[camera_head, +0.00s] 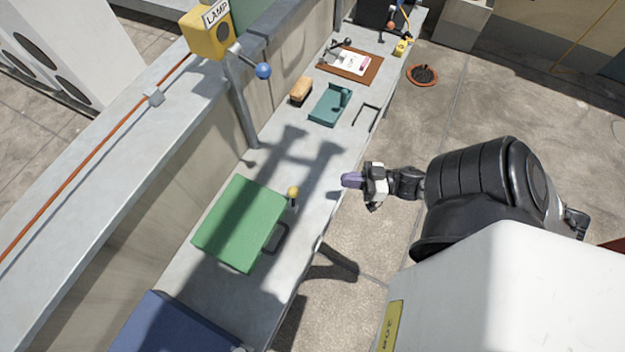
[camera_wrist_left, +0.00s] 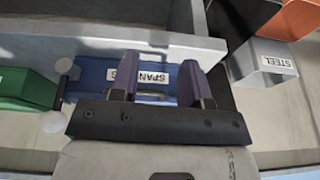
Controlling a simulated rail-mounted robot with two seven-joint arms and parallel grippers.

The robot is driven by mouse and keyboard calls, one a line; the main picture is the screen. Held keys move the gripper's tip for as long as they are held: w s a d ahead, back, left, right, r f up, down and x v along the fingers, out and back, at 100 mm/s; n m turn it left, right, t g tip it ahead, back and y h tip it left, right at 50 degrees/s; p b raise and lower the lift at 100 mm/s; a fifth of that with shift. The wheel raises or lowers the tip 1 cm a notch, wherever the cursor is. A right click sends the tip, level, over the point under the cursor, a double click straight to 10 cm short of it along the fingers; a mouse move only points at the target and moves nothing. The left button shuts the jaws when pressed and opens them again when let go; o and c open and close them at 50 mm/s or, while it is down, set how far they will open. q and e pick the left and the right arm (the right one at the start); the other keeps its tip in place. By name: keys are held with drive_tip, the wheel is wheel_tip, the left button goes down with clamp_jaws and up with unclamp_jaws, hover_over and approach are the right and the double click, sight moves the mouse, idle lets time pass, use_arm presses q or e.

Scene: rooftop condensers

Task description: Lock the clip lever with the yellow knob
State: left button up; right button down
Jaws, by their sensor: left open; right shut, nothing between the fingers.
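The yellow knob (camera_head: 293,191) is a small ball on a short lever at the right edge of a green box (camera_head: 238,225) on the grey ledge. The lever itself is too small to tell how it is set. My right gripper (camera_head: 352,181), with purple fingers, is shut and empty. In the picture it is right of the yellow knob, near the ledge's outer edge, and apart from the knob. My left gripper (camera_wrist_left: 159,70) is open in the left wrist view, in front of a blue box (camera_wrist_left: 105,73) with a partly hidden label. It is out of the head view.
A yellow lamp box (camera_head: 208,32) with a blue-knobbed lever (camera_head: 263,71) stands behind the ledge. A grey STEEL bin (camera_wrist_left: 262,67) shows in the left wrist view.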

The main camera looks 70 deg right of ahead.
use_arm(q)
drive_tip(key=shift+w+d+f+b, duration=0.15)
drive_tip(key=shift+f+b, duration=0.7)
drive_tip(key=shift+f, duration=0.55)
use_arm(e)
drive_tip(key=w+a+n+y, duration=0.1)
drive_tip(key=w+a+y, duration=0.2)
drive_tip(key=w+a, duration=0.3)
drive_tip(key=shift+w+g, duration=0.3)
drive_tip(key=shift+w, duration=1.15)
drive_tip(key=shift+f, duration=0.1)
